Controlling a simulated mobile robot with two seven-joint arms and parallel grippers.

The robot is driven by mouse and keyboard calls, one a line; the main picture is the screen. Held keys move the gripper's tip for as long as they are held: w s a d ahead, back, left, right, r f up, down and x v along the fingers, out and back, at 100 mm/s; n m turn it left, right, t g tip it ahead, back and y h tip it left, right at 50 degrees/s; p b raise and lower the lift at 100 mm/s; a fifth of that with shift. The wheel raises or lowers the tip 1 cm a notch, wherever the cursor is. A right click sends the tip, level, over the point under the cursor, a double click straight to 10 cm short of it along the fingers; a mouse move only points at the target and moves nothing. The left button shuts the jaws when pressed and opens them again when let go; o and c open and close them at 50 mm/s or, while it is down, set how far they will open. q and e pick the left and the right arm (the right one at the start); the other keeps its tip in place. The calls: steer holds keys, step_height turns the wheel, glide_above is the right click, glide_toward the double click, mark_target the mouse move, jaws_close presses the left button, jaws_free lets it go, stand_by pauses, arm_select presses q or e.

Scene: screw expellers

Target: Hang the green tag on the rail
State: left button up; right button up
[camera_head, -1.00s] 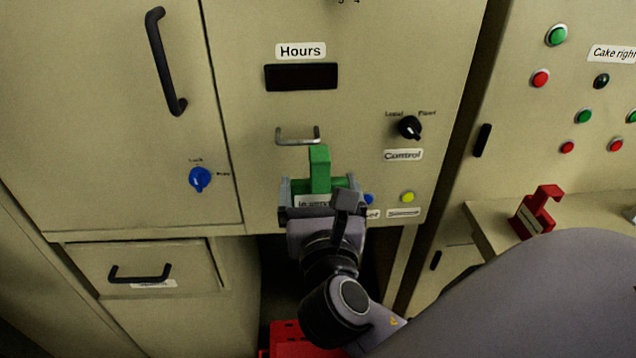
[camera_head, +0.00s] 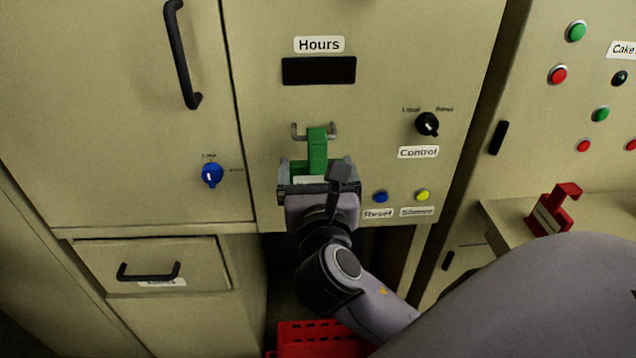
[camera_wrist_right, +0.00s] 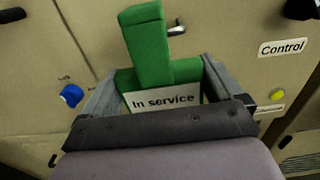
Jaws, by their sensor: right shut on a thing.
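The green tag (camera_head: 318,152) has an upright hook part and a white "In service" label, which reads clearly in the right wrist view (camera_wrist_right: 162,99). My right gripper (camera_head: 318,178) is shut on the tag's lower body, with a finger on each side of it in the wrist view (camera_wrist_right: 160,85). The rail (camera_head: 297,131) is a small metal bar on the cabinet panel below the "Hours" display. The top of the tag overlaps the rail's middle in the head view. In the wrist view the rail's end (camera_wrist_right: 177,30) shows just right of the hook. Whether they touch I cannot tell. My left gripper is out of view.
The black Control knob (camera_head: 427,124) and the blue Reset (camera_head: 380,196) and yellow Silence (camera_head: 422,195) buttons are right of the gripper. A blue knob (camera_head: 212,175) is left. A red tag (camera_head: 553,210) stands on the right ledge. A red crate (camera_head: 320,340) is below.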

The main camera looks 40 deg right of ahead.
steer(key=shift+w+d+f+b, duration=0.25)
steer(key=shift+w+d+b, duration=0.15)
steer(key=shift+w, duration=0.3)
steer(key=shift+w+d+f+b, duration=0.25)
steer(key=shift+w+d+b, duration=0.2)
steer(key=shift+w, duration=0.2)
steer(key=shift+w+d+f+b, duration=0.25)
steer(key=shift+w+d+b, duration=0.15)
steer(key=shift+w, duration=0.3)
steer(key=o, duration=0.7)
steer(key=shift+v, duration=3.6)
